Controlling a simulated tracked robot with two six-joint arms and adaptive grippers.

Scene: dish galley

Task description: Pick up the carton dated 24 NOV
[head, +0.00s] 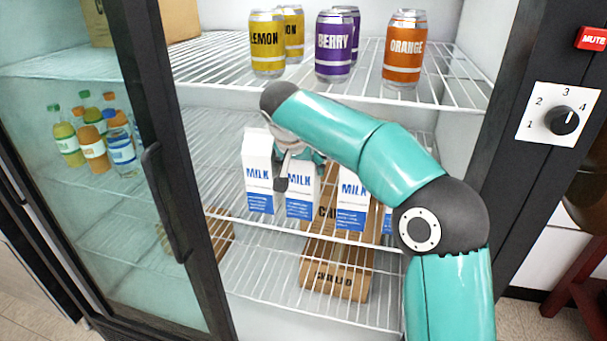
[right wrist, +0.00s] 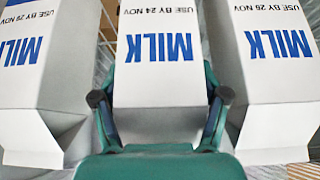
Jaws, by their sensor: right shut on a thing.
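The white and blue milk carton marked USE BY 24 NOV (right wrist: 158,80) is in the middle of the right wrist view. My right gripper (right wrist: 160,98) has a finger on each side of it and is shut on it. In the head view this carton (head: 299,206) is second from the left in a row on the middle fridge shelf, its top partly hidden by my right gripper (head: 297,174). Its base looks level with the row; I cannot tell if it is clear of the shelf. My left gripper is not in view.
Other milk cartons stand close on both sides, one at left (head: 258,185) and one at right (head: 352,205). Cans, including an orange one (head: 404,50), stand on the wire shelf above. The fridge door (head: 165,130) stands at left, with bottles behind its glass.

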